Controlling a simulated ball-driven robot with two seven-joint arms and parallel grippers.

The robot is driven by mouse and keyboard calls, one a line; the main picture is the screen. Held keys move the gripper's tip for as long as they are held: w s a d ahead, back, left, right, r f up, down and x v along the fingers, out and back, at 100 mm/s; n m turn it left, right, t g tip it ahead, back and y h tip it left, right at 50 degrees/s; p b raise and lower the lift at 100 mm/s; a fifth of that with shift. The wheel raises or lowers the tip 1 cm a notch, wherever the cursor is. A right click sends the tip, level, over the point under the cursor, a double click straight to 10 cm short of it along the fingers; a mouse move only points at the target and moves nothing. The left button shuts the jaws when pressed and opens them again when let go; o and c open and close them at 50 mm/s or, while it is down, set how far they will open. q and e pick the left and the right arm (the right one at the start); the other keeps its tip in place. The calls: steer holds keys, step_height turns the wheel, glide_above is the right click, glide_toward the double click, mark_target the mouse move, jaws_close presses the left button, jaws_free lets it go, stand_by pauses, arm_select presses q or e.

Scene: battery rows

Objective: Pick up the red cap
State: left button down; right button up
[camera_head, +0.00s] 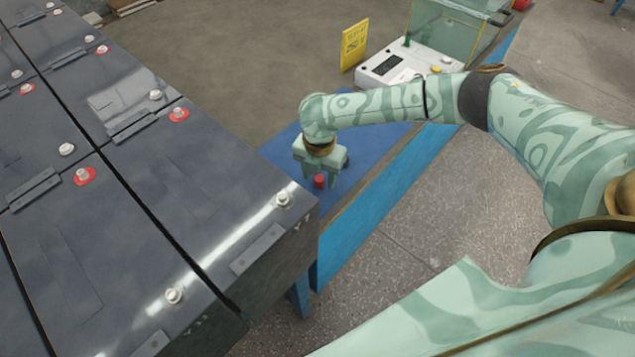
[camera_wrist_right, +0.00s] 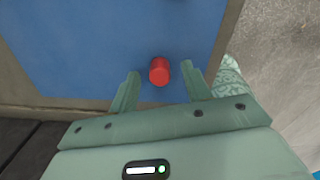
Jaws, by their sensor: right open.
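The red cap (camera_head: 319,181) is a small red cylinder standing on the blue mat (camera_head: 378,165) beside the battery rows. It also shows in the right wrist view (camera_wrist_right: 159,72), upper middle, just past and between the fingertips. My right gripper (camera_head: 325,183) is over the mat at the cap, pointing down, with its fingers apart. In the right wrist view my right gripper (camera_wrist_right: 158,78) is open, one finger on each side of the cap, with gaps showing on both sides. My left gripper is in neither view.
Large dark batteries (camera_head: 180,185) with metal terminals fill the left, close to the mat. A yellow sign (camera_head: 354,45) and a white device (camera_head: 408,63) with a glass case stand behind my right arm. The blue mat around the cap is mostly clear.

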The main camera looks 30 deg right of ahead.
steer(key=c, duration=1)
steer(key=shift+c, duration=0.2)
